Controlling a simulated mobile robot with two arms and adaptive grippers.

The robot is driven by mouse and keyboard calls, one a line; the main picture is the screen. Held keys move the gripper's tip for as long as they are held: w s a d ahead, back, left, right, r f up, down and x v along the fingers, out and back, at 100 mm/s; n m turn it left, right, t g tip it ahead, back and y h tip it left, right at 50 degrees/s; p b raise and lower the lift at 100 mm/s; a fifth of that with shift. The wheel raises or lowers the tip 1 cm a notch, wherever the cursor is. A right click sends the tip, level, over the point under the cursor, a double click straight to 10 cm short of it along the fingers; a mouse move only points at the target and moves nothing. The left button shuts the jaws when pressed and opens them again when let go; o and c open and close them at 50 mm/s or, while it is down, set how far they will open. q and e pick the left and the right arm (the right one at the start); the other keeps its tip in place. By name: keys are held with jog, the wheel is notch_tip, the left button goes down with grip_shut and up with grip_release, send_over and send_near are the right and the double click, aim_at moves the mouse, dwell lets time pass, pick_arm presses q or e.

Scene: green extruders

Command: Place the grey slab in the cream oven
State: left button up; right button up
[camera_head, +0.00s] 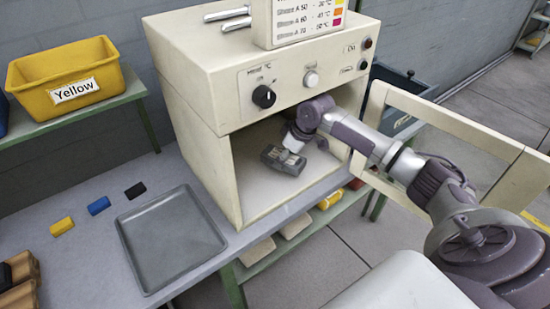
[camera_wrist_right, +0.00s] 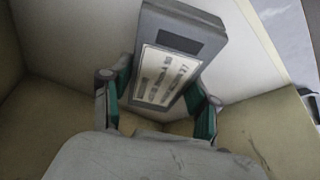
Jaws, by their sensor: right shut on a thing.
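The cream oven (camera_head: 228,157) stands on the bench with its door (camera_head: 455,130) swung open to the right. My right arm reaches into the oven's chamber from the right. My right gripper (camera_head: 291,148) is inside the chamber, shut on the grey slab (camera_head: 277,160). In the right wrist view the slab (camera_wrist_right: 188,38) sits between the two green-padded fingers of the gripper (camera_wrist_right: 160,100), its white printed label facing the camera. The slab is tilted in that view. I cannot tell whether it touches the chamber floor. My left gripper does not show.
An empty grey tray (camera_head: 170,238) lies on the bench left of the oven. Yellow (camera_head: 62,226), blue (camera_head: 98,205) and black (camera_head: 135,190) blocks lie beside it. A yellow bin (camera_head: 66,78) stands on a raised shelf. The oven's walls enclose the gripper closely.

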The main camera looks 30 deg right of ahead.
aim_at(274, 153)
jog(key=w, duration=0.1)
jog(key=w+a, duration=0.1)
jog(key=w, duration=0.1)
jog(key=shift+a, duration=0.25)
notch_tip(274, 153, down, 3)
jog(key=shift+s+r+p, duration=0.1)
jog(key=shift+r+p, duration=0.05)
jog(key=shift+p, duration=0.3)
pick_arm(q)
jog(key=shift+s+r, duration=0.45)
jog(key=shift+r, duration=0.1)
pick_arm(e)
jog(key=shift+f, duration=0.4)
jog(key=o, duration=1.4)
